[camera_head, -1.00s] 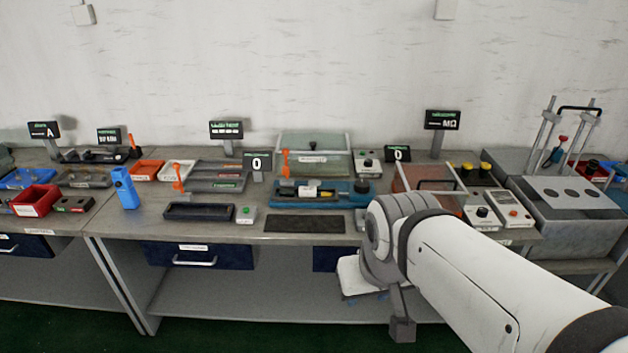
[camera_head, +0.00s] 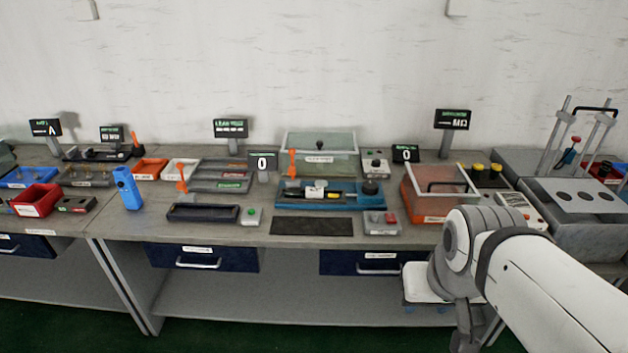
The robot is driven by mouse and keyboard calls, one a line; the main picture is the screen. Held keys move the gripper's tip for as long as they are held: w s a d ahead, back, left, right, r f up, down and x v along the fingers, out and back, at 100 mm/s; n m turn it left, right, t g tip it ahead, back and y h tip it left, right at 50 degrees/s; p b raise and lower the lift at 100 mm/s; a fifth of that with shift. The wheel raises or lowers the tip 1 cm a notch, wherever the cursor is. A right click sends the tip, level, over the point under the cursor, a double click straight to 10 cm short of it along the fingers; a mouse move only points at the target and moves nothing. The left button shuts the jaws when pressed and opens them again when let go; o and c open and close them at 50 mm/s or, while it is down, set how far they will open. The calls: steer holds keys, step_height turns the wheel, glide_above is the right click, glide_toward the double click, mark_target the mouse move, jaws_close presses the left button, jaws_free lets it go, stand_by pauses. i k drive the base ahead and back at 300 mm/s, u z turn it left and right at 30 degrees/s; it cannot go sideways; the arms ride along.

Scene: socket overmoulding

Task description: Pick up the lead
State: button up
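I cannot make out a lead for certain in this view. A blue fixture (camera_head: 328,196) on the bench holds small white, yellow and black parts, too small to tell whether one is a lead. My white arm reaches in from the lower right, in front of the bench's right part. My gripper (camera_head: 464,338) hangs low below the wrist, in front of the bench and apart from the fixture. It is small and partly hidden, so its fingers cannot be read. I see nothing held in it.
A black tray (camera_head: 203,213) and a blue upright device (camera_head: 128,188) stand left. An orange box with a clear lid (camera_head: 437,208) is behind my arm. Drawers (camera_head: 202,258) sit below.

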mark_target(311, 192)
steer(key=u, duration=0.05)
steer(key=i, duration=1.65)
steer(key=z, duration=0.1)
